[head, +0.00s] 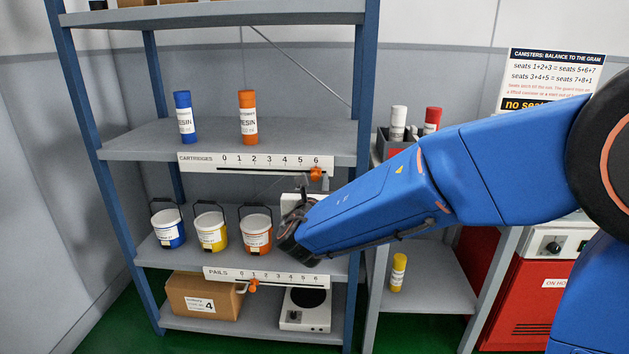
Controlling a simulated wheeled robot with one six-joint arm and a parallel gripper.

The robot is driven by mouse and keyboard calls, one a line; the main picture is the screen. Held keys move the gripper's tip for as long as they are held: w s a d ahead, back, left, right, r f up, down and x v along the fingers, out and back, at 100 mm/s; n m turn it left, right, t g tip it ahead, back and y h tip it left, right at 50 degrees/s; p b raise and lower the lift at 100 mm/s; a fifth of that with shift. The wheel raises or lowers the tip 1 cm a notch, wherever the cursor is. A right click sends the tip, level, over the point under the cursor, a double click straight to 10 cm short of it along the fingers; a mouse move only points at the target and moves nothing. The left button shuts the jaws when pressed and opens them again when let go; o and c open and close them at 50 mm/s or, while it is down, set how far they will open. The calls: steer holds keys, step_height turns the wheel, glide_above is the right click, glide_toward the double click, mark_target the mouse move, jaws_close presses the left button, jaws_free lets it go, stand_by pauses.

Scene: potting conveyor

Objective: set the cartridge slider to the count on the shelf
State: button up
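The cartridge scale (215,168) is a white strip marked 0 to 6 on the front edge of the middle shelf. Its orange slider (316,174) stands at the 6. On the shelf above the strip stand two upright resin cartridges, a blue one (184,118) and an orange one (248,118). My gripper (290,226) is below the slider and a little to its left, apart from it, in front of the pail shelf. My arm partly hides it, so its fingers are not clear.
Blue (168,229), yellow (211,232) and orange (256,234) pails stand left of my gripper. The pail scale (300,279) below has its orange slider (253,285) near 1. A cardboard box (203,294) and white scale (305,312) sit lowest. A blue post (359,150) bounds the rack.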

steer(key=shift+w, duration=0.5)
jaws_close()
glide_toward(255, 169)
steer(key=w, duration=0.4)
steer(key=shift+w+d, duration=0.1)
steer(key=shift+w, duration=0.05)
jaws_free()
steer(key=s, duration=1.7)
steer(key=shift+s+a, duration=0.2)
steer(key=shift+a, duration=0.1)
